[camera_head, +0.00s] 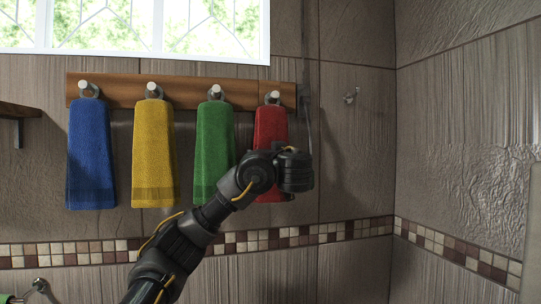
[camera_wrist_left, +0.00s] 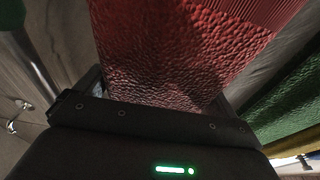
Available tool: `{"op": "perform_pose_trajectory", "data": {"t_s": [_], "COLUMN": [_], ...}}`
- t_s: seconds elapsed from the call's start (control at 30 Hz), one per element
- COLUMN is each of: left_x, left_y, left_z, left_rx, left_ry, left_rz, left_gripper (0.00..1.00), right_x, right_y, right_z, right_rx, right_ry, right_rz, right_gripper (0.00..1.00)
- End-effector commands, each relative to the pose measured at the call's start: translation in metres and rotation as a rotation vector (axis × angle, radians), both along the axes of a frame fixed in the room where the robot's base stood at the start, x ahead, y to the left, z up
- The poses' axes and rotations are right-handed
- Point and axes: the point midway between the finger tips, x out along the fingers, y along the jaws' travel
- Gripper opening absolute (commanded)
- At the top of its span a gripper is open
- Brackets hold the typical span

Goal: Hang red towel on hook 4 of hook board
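The red towel (camera_head: 270,128) hangs from the rightmost hook (camera_head: 273,97) of the wooden hook board (camera_head: 188,93). Its lower part is partly hidden behind my left arm. My left gripper (camera_head: 293,168) is in front of the red towel's lower right side. In the left wrist view the red towel (camera_wrist_left: 175,50) fills the middle, close to the palm. Dark finger parts show apart at its two sides, so the gripper looks open around it; the fingertips are hidden. My right gripper is in neither view.
Blue (camera_head: 90,155), yellow (camera_head: 153,155) and green (camera_head: 214,150) towels hang on the other hooks, the green one close beside the red. A small wall hook (camera_head: 351,95) is to the right. A shelf (camera_head: 18,111) is at far left, a window (camera_head: 135,25) above.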

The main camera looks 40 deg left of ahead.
Motion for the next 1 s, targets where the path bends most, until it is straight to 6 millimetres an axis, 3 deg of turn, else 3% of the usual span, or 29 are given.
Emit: {"op": "perform_pose_trajectory", "data": {"t_s": [0.37, 0.7, 1.0], "left_x": [-0.004, -0.047, -0.057], "left_y": [-0.009, -0.07, -0.083], "left_z": [-0.005, -0.021, -0.02], "left_rx": [0.001, 0.0, 0.0], "left_ry": [-0.001, -0.004, -0.002], "left_rz": [-0.004, -0.007, 0.001], "left_gripper": [0.95, 0.95, 0.95], "right_x": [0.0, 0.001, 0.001], "right_y": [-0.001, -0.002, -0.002], "right_z": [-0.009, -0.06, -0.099], "right_rx": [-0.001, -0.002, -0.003], "right_ry": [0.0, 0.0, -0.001], "right_rz": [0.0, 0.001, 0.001], "right_gripper": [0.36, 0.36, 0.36]}}
